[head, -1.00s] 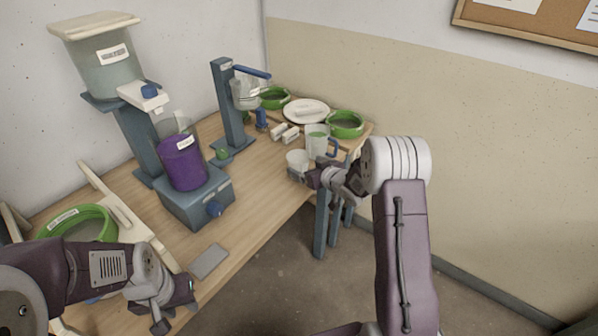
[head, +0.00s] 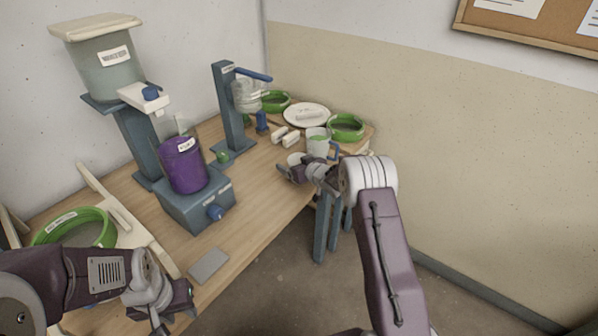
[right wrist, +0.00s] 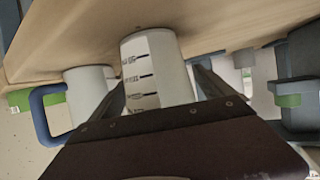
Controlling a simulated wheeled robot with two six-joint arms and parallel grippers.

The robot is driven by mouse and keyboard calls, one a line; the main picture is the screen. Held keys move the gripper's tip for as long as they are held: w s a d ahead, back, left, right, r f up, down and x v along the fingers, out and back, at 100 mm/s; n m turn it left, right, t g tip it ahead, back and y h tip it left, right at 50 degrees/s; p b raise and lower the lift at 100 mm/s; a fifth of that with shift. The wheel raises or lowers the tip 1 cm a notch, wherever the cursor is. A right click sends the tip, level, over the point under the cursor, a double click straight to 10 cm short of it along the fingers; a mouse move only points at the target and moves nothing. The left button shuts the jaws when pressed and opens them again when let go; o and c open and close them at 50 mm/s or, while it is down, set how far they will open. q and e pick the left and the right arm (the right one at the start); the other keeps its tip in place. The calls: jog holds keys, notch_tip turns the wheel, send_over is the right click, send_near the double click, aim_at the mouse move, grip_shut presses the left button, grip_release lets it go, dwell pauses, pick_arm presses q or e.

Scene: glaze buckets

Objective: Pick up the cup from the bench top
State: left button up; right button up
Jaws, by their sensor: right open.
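The white cup (head: 295,158) is on the bench top (head: 250,205) near its right edge, partly hidden by my right gripper (head: 287,174). In the right wrist view the cup (right wrist: 157,68) shows dark measuring marks. It sits between the two fingers of my right gripper (right wrist: 163,88), which is open around it. I cannot tell if either finger touches it. My left gripper (head: 175,307) is low at the left, over the near end of the bench, open and empty.
A white mug with green contents and a blue handle (head: 318,146) stands close behind the cup; the mug (right wrist: 88,92) is also beside it in the wrist view.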

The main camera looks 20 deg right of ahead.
jog(key=shift+s, duration=0.1)
jog(key=c, duration=1.4)
notch_tip(320, 180, up, 10)
jog(key=p, duration=0.2)
jog(key=shift+p, duration=0.35)
